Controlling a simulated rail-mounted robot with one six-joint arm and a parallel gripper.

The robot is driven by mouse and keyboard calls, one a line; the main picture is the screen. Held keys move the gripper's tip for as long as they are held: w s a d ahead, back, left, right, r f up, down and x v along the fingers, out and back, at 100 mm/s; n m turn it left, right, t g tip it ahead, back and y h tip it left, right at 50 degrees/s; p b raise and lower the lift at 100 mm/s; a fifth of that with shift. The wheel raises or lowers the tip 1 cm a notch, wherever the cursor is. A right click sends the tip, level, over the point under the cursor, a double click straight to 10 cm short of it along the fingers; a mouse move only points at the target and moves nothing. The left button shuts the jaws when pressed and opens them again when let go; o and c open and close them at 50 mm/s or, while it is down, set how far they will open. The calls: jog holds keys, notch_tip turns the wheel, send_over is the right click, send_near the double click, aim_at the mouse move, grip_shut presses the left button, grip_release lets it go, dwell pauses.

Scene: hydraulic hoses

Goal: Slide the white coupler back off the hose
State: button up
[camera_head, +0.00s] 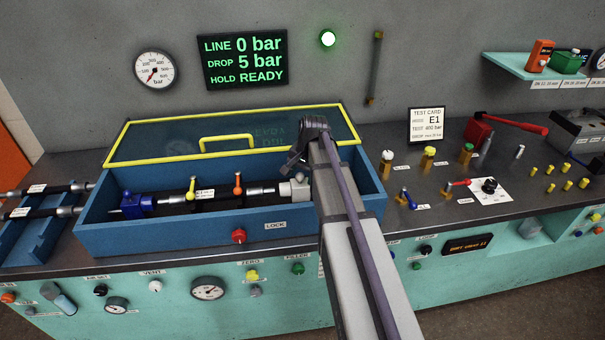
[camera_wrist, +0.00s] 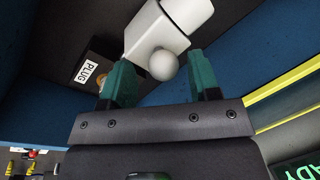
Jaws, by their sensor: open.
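The white coupler (camera_head: 301,188) sits at the right end of the hose (camera_head: 221,194) inside the blue test box (camera_head: 155,240). In the wrist view the white coupler (camera_wrist: 165,30) is a pale block with a round ball knob (camera_wrist: 162,65) toward me. My gripper (camera_head: 296,162) is above the coupler, at the right end of the box. In the wrist view its two teal fingers (camera_wrist: 158,75) are apart, one on each side of the knob. The coupler's join with the hose is not clear.
The yellow-framed lid (camera_head: 235,132) stands raised behind the box. A blue clamp (camera_head: 137,204) holds the hose's left end. Yellow (camera_head: 192,187) and orange (camera_head: 238,185) handles rise along the hose. A PLUG label (camera_wrist: 87,73) lies near the coupler.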

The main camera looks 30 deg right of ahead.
notch_tip(320, 180, up, 10)
jog(key=s+d+p, duration=0.1)
jog(key=p, duration=0.9)
jog(key=shift+s+d+r, duration=0.15)
jog(key=shift+s+r, duration=0.05)
jog(key=shift+s, duration=0.1)
jog(key=s+a+f+n+g+b, duration=0.1)
jog(key=s+a+f+n+b, duration=0.1)
jog(key=s+a+n, duration=0.3)
jog(key=s+a+f+n+h+b, duration=0.1)
jog(key=s+a+n, duration=0.4)
jog(key=s+a, duration=0.7)
jog(key=shift+s+a+f+g+b, duration=0.15)
jog(key=shift+a+f+g+b, duration=0.25)
jog(key=shift+a+f+b, duration=0.4)
